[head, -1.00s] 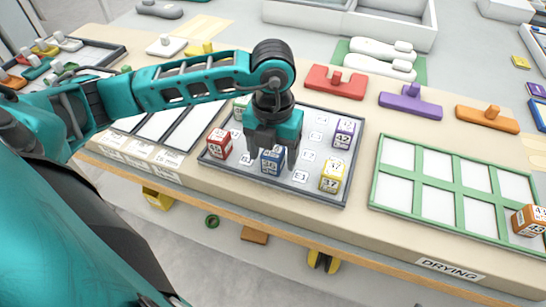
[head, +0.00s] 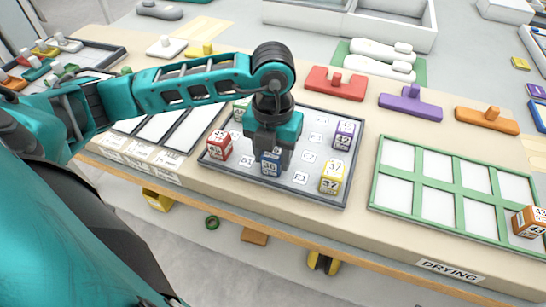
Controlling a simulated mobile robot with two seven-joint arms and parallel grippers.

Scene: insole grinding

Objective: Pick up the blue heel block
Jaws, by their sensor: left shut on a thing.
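The blue heel block (head: 271,164), marked 36, stands on the grey tray (head: 305,199) near its front edge. My left gripper (head: 271,152) comes down from above and is shut on the block. The fingers cover its upper part, and its lower part still appears to be at the tray surface. I cannot tell whether there is a gap under it. My right gripper is not in view.
On the same tray stand a red block (head: 220,145) to the left, a yellow block (head: 332,177) and a purple block (head: 344,135) to the right, and a green block (head: 241,108) behind. The green drying rack (head: 455,188) holds an orange-brown block (head: 529,221).

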